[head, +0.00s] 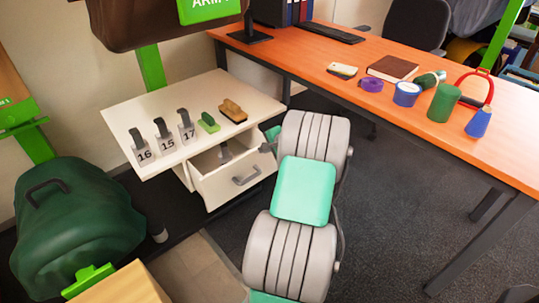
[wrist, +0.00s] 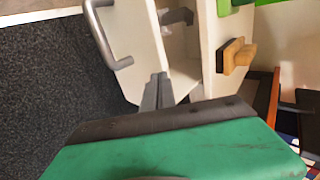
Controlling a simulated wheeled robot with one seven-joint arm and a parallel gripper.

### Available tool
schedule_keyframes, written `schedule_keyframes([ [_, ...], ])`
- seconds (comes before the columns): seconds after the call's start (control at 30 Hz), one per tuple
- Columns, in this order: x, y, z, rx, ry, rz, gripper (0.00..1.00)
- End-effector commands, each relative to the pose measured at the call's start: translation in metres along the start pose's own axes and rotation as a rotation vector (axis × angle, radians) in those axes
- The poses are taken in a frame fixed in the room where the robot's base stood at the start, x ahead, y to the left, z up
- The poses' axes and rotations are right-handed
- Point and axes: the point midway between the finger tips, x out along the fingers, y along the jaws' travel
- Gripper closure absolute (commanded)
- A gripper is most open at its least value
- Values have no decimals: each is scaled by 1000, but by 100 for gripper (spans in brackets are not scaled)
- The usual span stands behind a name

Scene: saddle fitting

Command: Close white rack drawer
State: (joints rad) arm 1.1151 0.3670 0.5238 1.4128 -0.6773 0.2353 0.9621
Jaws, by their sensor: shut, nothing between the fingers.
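The white rack (head: 150,100) stands left of the desk, and its white drawer (head: 215,190) is pulled partly open. The drawer front carries a grey bar handle (head: 246,176), which also shows in the wrist view (wrist: 127,63). A dark grey object (head: 224,153) is inside the drawer. My gripper (head: 266,148) is at the drawer's right side near its front corner. In the wrist view my gripper's fingers (wrist: 158,78) are together and empty, over the drawer's side edge. I cannot tell whether they touch it.
On the rack top are numbered holders (head: 165,140), a green brush (head: 208,122) and a wooden brush (head: 232,111). The orange desk (head: 460,140) with tape and bottles stands to the right. A green bag (head: 75,225) is at left. Dark carpet (head: 400,210) under the desk is clear.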

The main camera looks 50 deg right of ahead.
Motion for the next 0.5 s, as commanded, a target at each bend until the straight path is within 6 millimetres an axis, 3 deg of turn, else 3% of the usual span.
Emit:
schedule_keyframes([
  [0.2,28,-26,2,-2,-3,0,100],
  [0.5,50,-46,1,-2,-2,0,100],
])
